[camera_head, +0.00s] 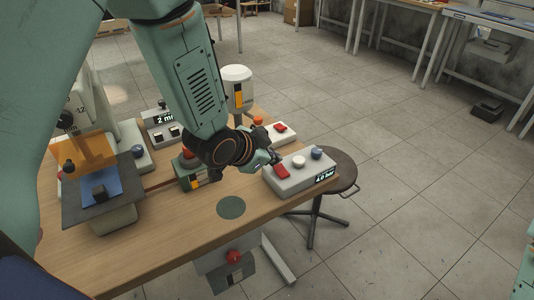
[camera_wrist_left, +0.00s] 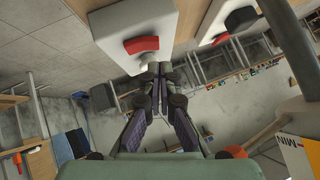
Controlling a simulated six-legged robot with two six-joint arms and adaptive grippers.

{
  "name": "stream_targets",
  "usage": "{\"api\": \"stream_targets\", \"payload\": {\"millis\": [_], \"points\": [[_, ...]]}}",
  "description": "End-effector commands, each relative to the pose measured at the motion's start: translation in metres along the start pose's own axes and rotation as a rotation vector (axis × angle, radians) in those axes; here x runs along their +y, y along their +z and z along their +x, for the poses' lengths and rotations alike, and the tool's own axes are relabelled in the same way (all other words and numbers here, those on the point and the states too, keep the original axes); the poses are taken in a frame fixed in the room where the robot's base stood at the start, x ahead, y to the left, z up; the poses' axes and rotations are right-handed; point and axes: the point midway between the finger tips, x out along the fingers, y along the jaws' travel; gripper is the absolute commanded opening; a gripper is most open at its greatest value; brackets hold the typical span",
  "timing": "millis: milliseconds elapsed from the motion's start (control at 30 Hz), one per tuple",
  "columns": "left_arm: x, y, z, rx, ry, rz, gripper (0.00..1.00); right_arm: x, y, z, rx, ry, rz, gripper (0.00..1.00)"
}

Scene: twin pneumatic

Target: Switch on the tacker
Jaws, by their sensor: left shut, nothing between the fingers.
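A grey control box (camera_head: 300,176) with a "4.0 bar" display stands near the right edge of the wooden table. It carries a red rocker switch (camera_head: 281,172), a white knob (camera_head: 299,161) and a blue knob (camera_head: 316,152). My left gripper (camera_head: 275,158) is shut and empty, close to the red switch. In the left wrist view the shut fingertips (camera_wrist_left: 160,72) are close to the red switch (camera_wrist_left: 141,44); I cannot tell whether they touch. No thing is plainly marked as the tacker. My right gripper is out of view.
A second box with a red switch (camera_head: 280,127) stands behind. A "2 m" marked box (camera_head: 163,121), a red-topped green unit (camera_head: 192,173) and a machine with an orange guard (camera_head: 85,153) crowd the left. A round stool (camera_head: 335,166) stands beyond the table. Front tabletop is mostly clear.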

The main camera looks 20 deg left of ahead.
Motion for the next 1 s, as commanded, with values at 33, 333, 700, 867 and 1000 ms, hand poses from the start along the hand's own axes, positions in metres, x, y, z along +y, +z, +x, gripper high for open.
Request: {"api": "stream_targets", "payload": {"millis": [33, 333, 700, 867, 1000], "points": [[0.001, 0.006, 0.006, 0.0, 0.0, -0.003, 0.0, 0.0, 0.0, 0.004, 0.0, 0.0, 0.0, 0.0], [-0.001, 0.017, 0.017, 0.002, -0.002, 0.0, 0.0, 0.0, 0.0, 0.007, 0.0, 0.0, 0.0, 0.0], [-0.002, 0.019, 0.018, 0.001, -0.001, 0.0, 0.0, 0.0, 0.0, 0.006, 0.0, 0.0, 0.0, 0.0], [-0.004, 0.023, 0.023, 0.002, -0.002, 0.001, 0.0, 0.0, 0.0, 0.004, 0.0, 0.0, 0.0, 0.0], [-0.004, 0.023, 0.023, 0.002, -0.001, 0.001, 0.0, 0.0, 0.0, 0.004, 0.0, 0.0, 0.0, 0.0]]}}
